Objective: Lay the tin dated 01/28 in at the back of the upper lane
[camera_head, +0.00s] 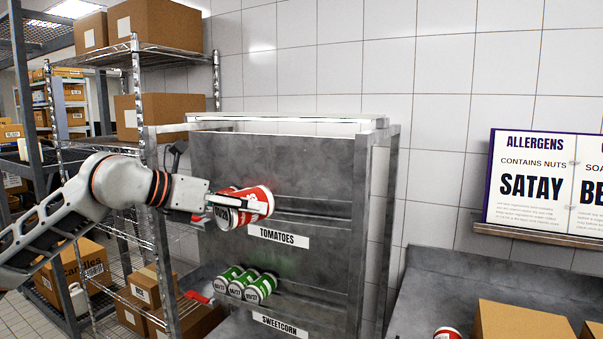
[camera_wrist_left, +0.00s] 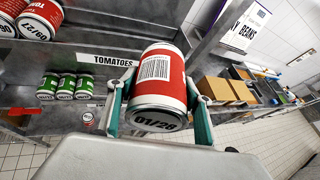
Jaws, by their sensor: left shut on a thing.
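My left gripper (camera_head: 235,203) is shut on a red tin (camera_head: 258,207) with a white band, held in front of the rack just above the TOMATOES label (camera_head: 278,236). In the left wrist view the held tin (camera_wrist_left: 160,83) lies between both fingers (camera_wrist_left: 160,105), its barcode up and its dated end towards me; the date looks like 01/28, though the last digit is hard to read. Other red tins (camera_wrist_left: 40,22) show at the upper left of the left wrist view. The back of the upper lane is hidden. My right gripper is not in view.
Green tins (camera_head: 236,288) lie in the lower lane, above the SWEETCORN label (camera_head: 281,326). A red-topped tin (camera_head: 447,333) and a cardboard box (camera_head: 522,322) are on the right counter. Wire shelving with boxes (camera_head: 157,27) stands left. The rack's uprights (camera_head: 358,220) flank the lanes.

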